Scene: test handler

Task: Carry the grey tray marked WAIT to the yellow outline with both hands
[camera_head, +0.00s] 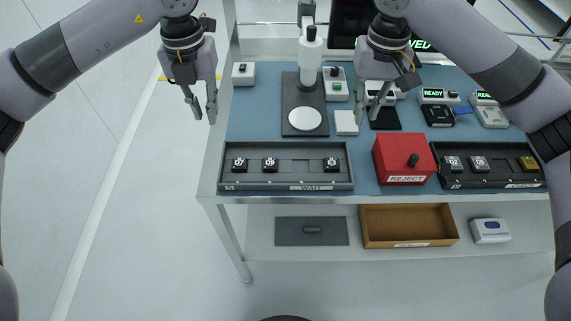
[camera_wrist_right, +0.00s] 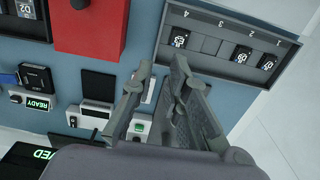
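The grey tray marked WAIT (camera_head: 290,178) lies on the front left of the blue-topped bench and holds three small dark numbered blocks. It also shows at the upper right of the right wrist view (camera_wrist_right: 207,66). My left gripper (camera_head: 204,119) is open and empty, left of the bench and away from the tray. My right gripper (camera_head: 367,120) is open and empty over the bench, behind and right of the tray. Its fingers also show in the right wrist view (camera_wrist_right: 163,66). A short yellow line (camera_head: 160,78) shows behind my left gripper; I cannot see a whole outline.
A red REJECT box (camera_head: 404,158) stands right of the tray, with another grey tray (camera_head: 490,182) beyond it. A dark stand with a white disc (camera_head: 308,119) is behind the tray. A lower shelf holds a brown bin (camera_head: 409,243). The floor at left is clear.

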